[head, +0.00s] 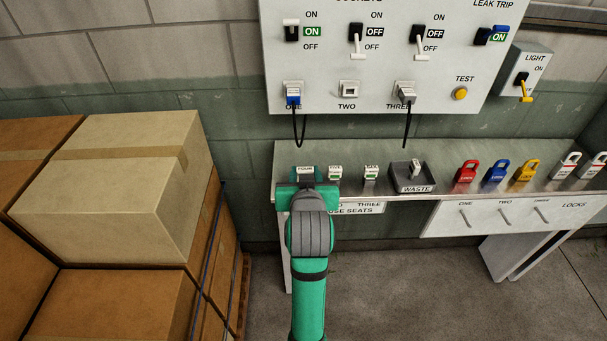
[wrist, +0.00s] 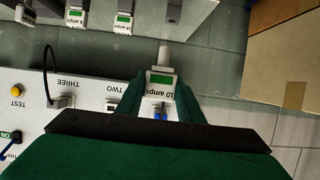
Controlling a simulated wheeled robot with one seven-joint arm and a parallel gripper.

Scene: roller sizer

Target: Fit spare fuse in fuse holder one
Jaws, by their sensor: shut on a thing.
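My gripper (wrist: 159,97) is shut on a pale fuse (wrist: 160,79) marked 10 amps, with a small green window. In the head view my gripper (head: 306,183) is at the left end of the metal shelf, and a pale labelled top (head: 305,169) shows just beyond it. The fuse seats stand in a row on this shelf. Fuses stand at seat two (head: 335,172) and seat three (head: 371,172). My arm hides seat one in the head view.
A dark waste tray (head: 413,187) holding a pale piece stands right of the seats, with several padlocks (head: 497,172) further right. The socket panel (head: 322,70) is above, with cables hanging from plugs one and three. Cardboard boxes (head: 115,185) stand close at left.

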